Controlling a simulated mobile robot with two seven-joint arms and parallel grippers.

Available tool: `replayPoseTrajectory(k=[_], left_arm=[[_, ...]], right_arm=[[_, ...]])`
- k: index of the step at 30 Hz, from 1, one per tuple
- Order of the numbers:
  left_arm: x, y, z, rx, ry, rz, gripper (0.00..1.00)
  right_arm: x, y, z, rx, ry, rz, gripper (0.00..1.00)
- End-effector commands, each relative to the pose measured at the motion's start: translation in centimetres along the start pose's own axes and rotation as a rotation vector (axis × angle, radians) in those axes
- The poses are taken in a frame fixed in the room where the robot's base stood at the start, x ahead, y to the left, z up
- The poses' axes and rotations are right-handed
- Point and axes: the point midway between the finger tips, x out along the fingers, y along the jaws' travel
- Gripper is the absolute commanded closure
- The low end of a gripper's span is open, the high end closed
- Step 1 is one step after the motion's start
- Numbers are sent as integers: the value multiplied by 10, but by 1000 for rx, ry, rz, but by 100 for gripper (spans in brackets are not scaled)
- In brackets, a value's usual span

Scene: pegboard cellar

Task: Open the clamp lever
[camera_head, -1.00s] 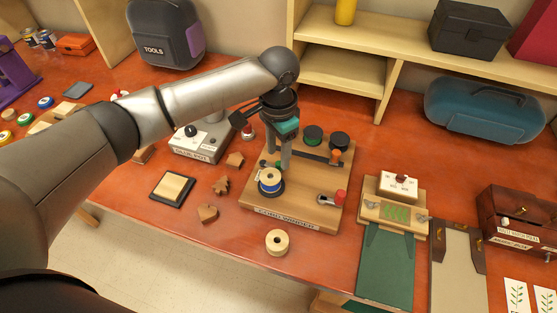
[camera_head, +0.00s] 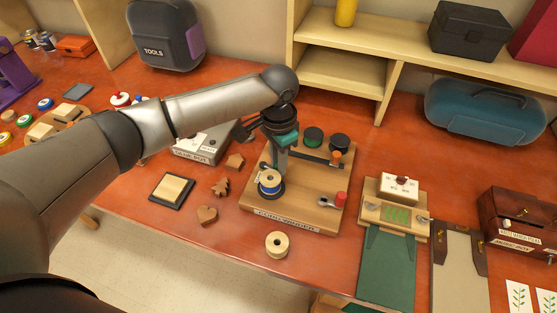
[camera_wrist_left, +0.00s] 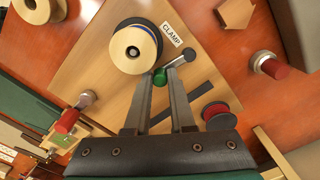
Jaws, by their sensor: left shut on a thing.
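The wooden winder board (camera_head: 310,210) lies on the red bench and also fills much of the left wrist view (camera_wrist_left: 95,60). It bears a label reading CLAMP (camera_wrist_left: 172,34) beside a spool with a blue band (camera_wrist_left: 136,46). Near that label is the clamp lever's green grip (camera_wrist_left: 160,76). My left gripper (camera_wrist_left: 168,72) is shut on this green grip, its fingertips either side of it. In the head view my left gripper (camera_head: 279,163) reaches down to the board just behind the spool (camera_head: 270,182), and the lever is mostly hidden. My right gripper is not in view.
A red-knobbed crank (camera_head: 341,198) stands at the board's front right. A loose wooden spool (camera_head: 277,244) lies in front. A labelled grey box (camera_head: 205,145) is close on the left.

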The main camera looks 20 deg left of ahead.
Motion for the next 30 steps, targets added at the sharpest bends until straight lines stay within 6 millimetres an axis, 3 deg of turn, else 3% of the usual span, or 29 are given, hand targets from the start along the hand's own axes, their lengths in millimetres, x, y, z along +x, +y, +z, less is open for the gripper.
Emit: replayPoseTrajectory(k=[17,30], left_arm=[[-2,0,-1,-18,0,0,100],[-5,-5,-10,-270,-3,4,100]], right_arm=[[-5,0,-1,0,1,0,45],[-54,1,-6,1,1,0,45]])
